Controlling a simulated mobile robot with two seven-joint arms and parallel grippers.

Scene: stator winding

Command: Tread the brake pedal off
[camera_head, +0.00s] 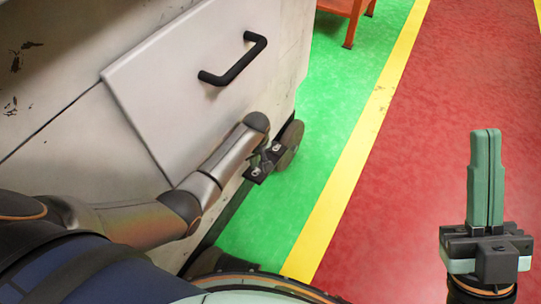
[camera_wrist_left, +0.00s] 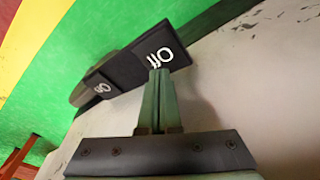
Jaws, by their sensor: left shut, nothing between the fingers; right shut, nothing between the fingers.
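The brake pedal shows in the left wrist view as a black pedal with an "Off" pad (camera_wrist_left: 172,50) and an "On" pad (camera_wrist_left: 100,88), low beside the pale cabinet. My left gripper (camera_wrist_left: 158,74) is shut and empty. Its green fingertips overlap the lower edge of the "Off" pad in that view; I cannot tell whether they touch it. My right gripper (camera_head: 487,135) is shut and empty, pointing up at the right.
The pale cabinet (camera_head: 190,80) with a black handle (camera_head: 235,62) stands close along my left arm. A green floor strip (camera_head: 325,120), a yellow line (camera_head: 360,140) and red floor (camera_head: 440,80) lie clear to the right. An orange stand (camera_head: 348,12) is at the back.

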